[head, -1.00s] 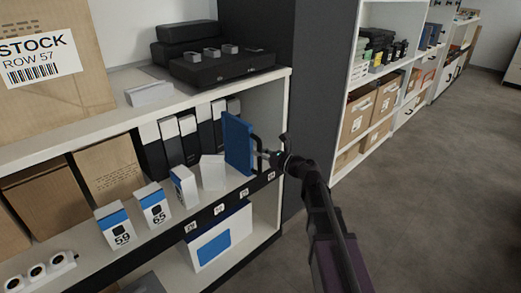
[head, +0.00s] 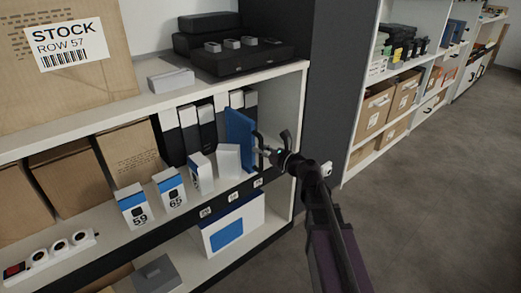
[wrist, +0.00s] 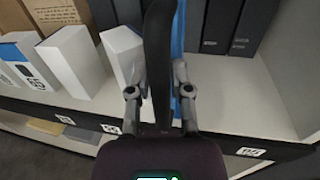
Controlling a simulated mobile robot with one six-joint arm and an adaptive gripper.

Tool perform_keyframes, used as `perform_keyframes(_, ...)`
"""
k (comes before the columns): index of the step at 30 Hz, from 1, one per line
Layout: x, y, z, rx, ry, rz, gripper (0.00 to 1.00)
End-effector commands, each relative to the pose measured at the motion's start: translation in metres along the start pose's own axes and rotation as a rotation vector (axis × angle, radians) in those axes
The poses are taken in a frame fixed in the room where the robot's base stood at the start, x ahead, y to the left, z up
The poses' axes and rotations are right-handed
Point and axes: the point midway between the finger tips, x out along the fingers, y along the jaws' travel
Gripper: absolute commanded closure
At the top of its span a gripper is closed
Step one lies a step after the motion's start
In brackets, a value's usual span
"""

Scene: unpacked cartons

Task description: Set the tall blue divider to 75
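The tall blue divider (head: 239,138) stands upright on the middle shelf (head: 95,249), right of a white box (head: 227,161) that partly overlaps it in the head view. In the wrist view a blue strip of the divider (wrist: 178,35) shows behind its dark handle (wrist: 159,50). My gripper (head: 265,152) is at the handle; in the wrist view the gripper (wrist: 160,80) has one finger each side of it and appears shut on it. Small number labels (head: 233,197) line the shelf edge; their digits are hard to read. The edge directly below the divider is hidden by my gripper in the wrist view.
Boxes marked 59 (head: 133,206) and 65 (head: 170,187) stand left on the same shelf. Black-and-white binders (head: 188,131) stand behind. Right of the divider, bare shelf (wrist: 245,95) runs to the side panel. Dark devices (head: 235,55) sit on the shelf above.

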Motion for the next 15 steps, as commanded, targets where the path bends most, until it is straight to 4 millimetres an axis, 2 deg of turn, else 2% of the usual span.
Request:
perform_keyframes(1, -0.0004, -0.0019, 0.0002, 0.0, 0.0, -0.002, 0.52)
perform_keyframes(2, -0.001, -0.0024, 0.0002, 0.0, 0.0, -0.003, 0.43)
perform_keyframes(3, -0.0016, -0.0028, 0.0001, 0.0, 0.0, -0.003, 0.41)
perform_keyframes(15, -0.0049, -0.0032, -0.0003, -0.001, 0.001, -0.005, 0.41)
